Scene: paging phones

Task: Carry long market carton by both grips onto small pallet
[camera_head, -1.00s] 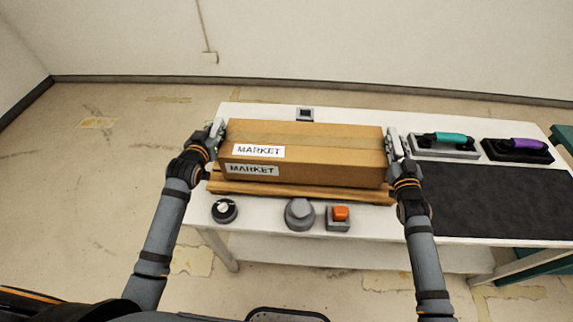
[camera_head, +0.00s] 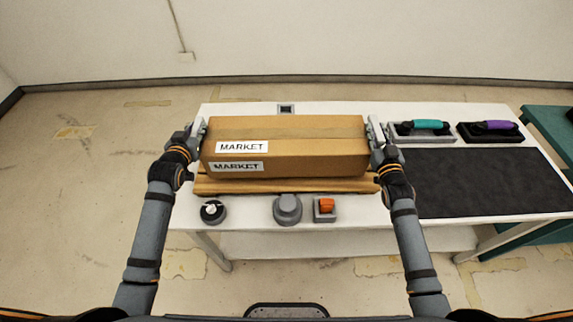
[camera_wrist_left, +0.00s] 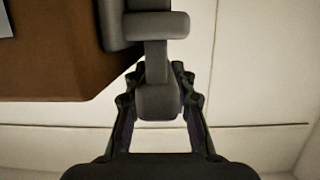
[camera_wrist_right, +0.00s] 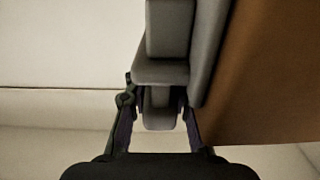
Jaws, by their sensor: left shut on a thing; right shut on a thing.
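The long brown market carton (camera_head: 290,150) with two white MARKET labels is level above or on the small wooden pallet (camera_head: 285,185), whose front edge shows below it. I cannot tell whether they touch. My left gripper (camera_head: 199,132) is shut on the grey grip at the carton's left end; that grip fills the jaws in the left wrist view (camera_wrist_left: 158,95). My right gripper (camera_head: 376,135) is shut on the grey grip at the right end, also between the jaws in the right wrist view (camera_wrist_right: 160,100). Most of the pallet is hidden under the carton.
A dark mat (camera_head: 480,182) lies at the right. Teal-handled (camera_head: 424,126) and purple-handled (camera_head: 492,128) tools lie behind it.

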